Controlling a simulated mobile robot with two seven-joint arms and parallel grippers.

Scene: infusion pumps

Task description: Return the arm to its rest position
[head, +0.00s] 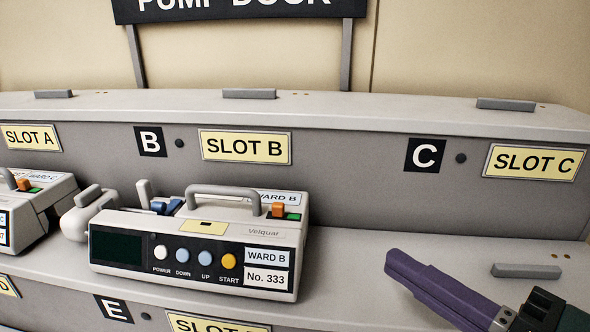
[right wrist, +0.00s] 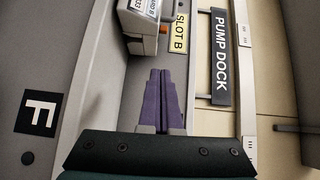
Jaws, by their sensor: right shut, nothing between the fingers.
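My right gripper (head: 425,285) has purple fingers and comes in from the lower right of the head view, over the shelf in front of slot C. In the right wrist view its fingers (right wrist: 158,85) are together with nothing between them. The nearest pump, labelled WARD B No. 333 (head: 200,243), stands on the shelf below the SLOT B label, to the left of my right gripper and apart from it. A part of that pump (right wrist: 143,30) also shows at the top of the right wrist view. My left gripper is not in view.
Another pump (head: 35,205) stands at the left edge by SLOT A. The shelf (head: 370,260) below SLOT C holds no pump, only a low grey block (head: 526,271). The dock's back wall (head: 340,165) rises behind. A PUMP DOCK sign (head: 240,8) hangs above.

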